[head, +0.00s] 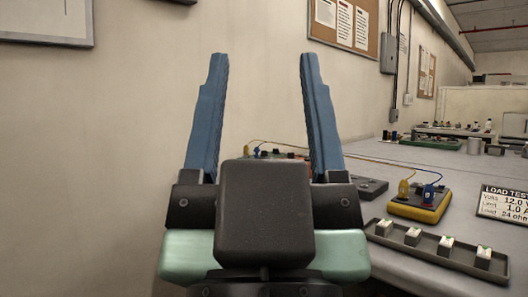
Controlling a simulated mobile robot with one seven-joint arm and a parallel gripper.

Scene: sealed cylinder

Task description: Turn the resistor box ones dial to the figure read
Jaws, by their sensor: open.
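My gripper (264,58) is open and empty, its two blue fingers pointing up in front of the bare wall, left of the bench. Behind the fingers, a dark box with red parts (288,154) is partly hidden, with a yellow lead at its left. I cannot tell whether it is the resistor box, and no ones dial or figure on one can be made out. A yellow-edged grey unit (420,204) with yellow and blue plugs stands on the bench to the right. A black card (505,202) at the right edge reads "LOAD TEST", 12.0 V, limit 1.0 A, load 24 ohm.
The grey bench (385,152) runs away along the right. A dark tray (432,250) with several white, green-marked pieces lies at its near edge. A flat dark unit (370,188) sits behind my right finger. Yellow and blue leads cross the bench. The wall fills the left.

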